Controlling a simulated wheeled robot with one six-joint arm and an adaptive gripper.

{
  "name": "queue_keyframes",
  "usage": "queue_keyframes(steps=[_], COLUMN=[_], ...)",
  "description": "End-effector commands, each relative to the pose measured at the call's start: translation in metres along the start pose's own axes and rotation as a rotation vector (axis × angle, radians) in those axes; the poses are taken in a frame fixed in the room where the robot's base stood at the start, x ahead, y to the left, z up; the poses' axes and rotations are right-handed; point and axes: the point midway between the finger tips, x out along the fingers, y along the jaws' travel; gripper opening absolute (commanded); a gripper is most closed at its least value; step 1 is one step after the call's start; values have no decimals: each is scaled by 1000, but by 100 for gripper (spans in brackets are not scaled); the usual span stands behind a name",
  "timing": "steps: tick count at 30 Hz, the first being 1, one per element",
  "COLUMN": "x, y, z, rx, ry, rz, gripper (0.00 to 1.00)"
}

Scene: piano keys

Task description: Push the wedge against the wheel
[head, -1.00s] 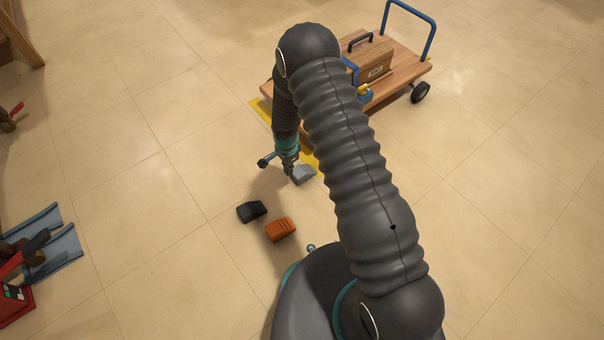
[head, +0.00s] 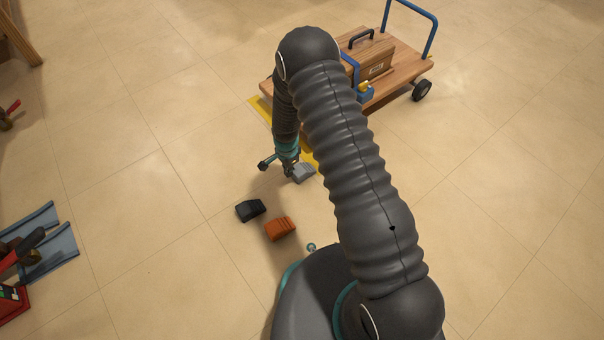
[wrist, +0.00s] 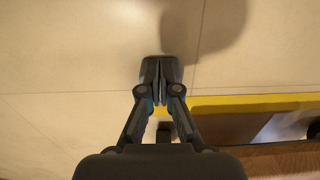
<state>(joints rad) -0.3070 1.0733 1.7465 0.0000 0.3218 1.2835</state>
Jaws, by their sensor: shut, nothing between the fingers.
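A grey wedge (head: 303,173) lies on the floor beside the yellow strip, near the cart's near left side. My gripper (head: 289,173) is low at this wedge, pointing down, with its fingers shut and empty. In the wrist view the shut fingertips (wrist: 160,83) overlap the dark-looking wedge (wrist: 172,68); I cannot tell whether they touch it. Another wheel (head: 421,91) shows at the cart's right. A black wedge (head: 250,210) and an orange wedge (head: 280,228) lie nearer to me.
The wooden cart (head: 405,74) carries a wooden toolbox (head: 376,65) and has a blue handle (head: 433,40). A yellow strip (head: 261,108) runs along the floor at its near side. Blue rails (head: 55,255) and red tools lie at far left. The floor between is clear.

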Motion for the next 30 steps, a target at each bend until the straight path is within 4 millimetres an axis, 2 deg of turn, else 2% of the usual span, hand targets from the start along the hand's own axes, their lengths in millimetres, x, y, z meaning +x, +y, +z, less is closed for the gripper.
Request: queue_keyframes(steps=[21,30], x=[45,47], y=[0,0], z=[0,0], rx=[0,0], ry=[0,0], rz=[0,0], gripper=[0,0])
